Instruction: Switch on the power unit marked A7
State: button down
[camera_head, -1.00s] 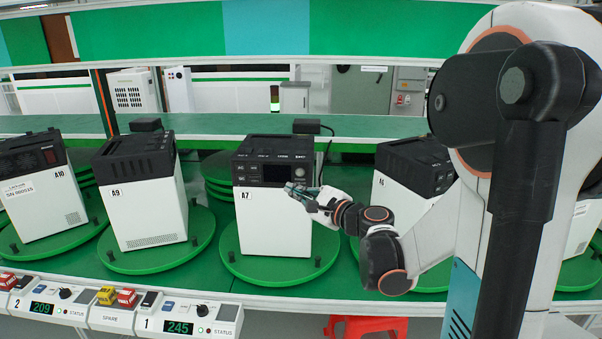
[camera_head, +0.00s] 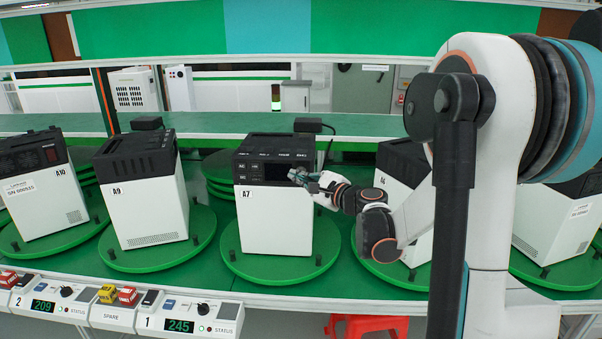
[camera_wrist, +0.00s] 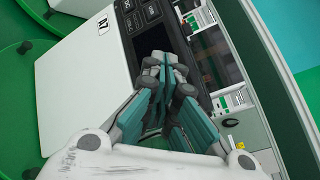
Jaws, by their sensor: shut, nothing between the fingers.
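The power unit marked A7 (camera_head: 275,215) stands upright on a green turntable disc, white below with a black top panel (camera_head: 262,168). The panel has small buttons on its left and a dark screen to their right. In the wrist view the A7 unit (camera_wrist: 85,75) looks tilted, with its buttons (camera_wrist: 140,12) beyond the fingers. My gripper (camera_head: 295,175) is shut and empty at the right part of the black panel, in front of the screen area. The wrist view shows its fingertips (camera_wrist: 166,62) together over the panel. Whether they touch it I cannot tell.
Units A9 (camera_head: 150,205) and A10 (camera_head: 42,205) stand left on green discs, and A6 (camera_head: 400,205) stands right, partly behind my arm. Control boxes with displays (camera_head: 180,326) line the front edge. A red stool (camera_head: 366,326) is below.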

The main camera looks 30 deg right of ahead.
jog(key=shift+w+d, duration=0.45)
jog(key=shift+w, duration=0.2)
jog(key=shift+w, duration=0.1)
dwell(1.0)
jog(key=shift+w+d, duration=0.25)
jog(key=shift+w+d, duration=0.2)
jog(key=shift+w, duration=0.1)
dwell(0.7)
jog(key=shift+s+a, duration=0.1)
dwell(0.3)
jog(key=shift+s+a, duration=0.35)
jog(key=shift+s, duration=0.2)
jog(key=s+a, duration=0.2)
jog(key=s, duration=0.2)
jog(key=shift+s+a, duration=0.1)
jog(key=shift+a, duration=0.3)
